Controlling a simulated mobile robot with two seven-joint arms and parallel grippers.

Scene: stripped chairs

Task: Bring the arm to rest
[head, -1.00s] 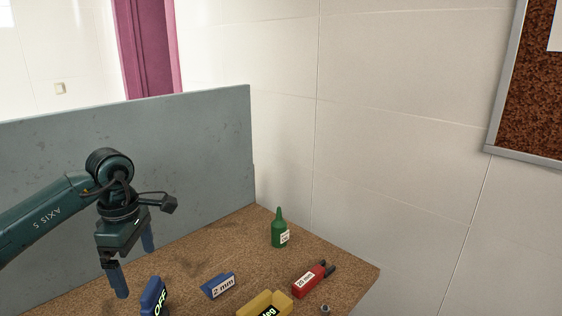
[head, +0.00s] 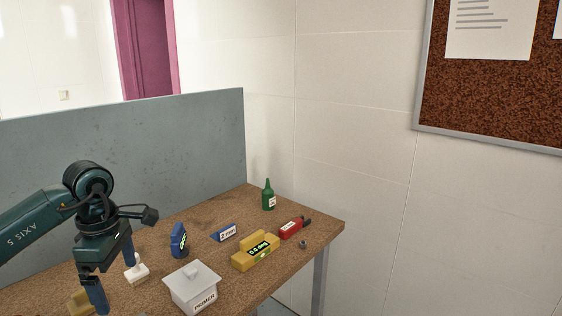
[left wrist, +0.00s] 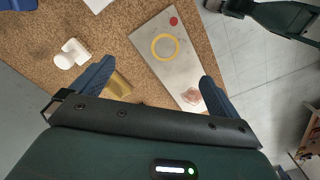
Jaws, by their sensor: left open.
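My left gripper (head: 113,278) hangs from the dark green arm at the left of the head view, fingers pointing down over the brown table (head: 225,285). Its two blue fingers are apart with nothing held between them. In the left wrist view the gripper (left wrist: 153,86) is also open, above the table edge. A grey plate (left wrist: 160,75) with a yellow ring, a red dot and a pinkish patch lies below the fingers. A dark green arm part (left wrist: 278,20), apparently my right arm, shows at upper right; its finger state is unclear.
On the table are a white PRIMER box (head: 193,288), yellow block (head: 243,262), blue OFF device (head: 178,242), blue label block (head: 224,233), red tool (head: 291,229), green bottle (head: 268,195) and white knobbed item (head: 137,272). A grey panel (head: 190,150) stands behind.

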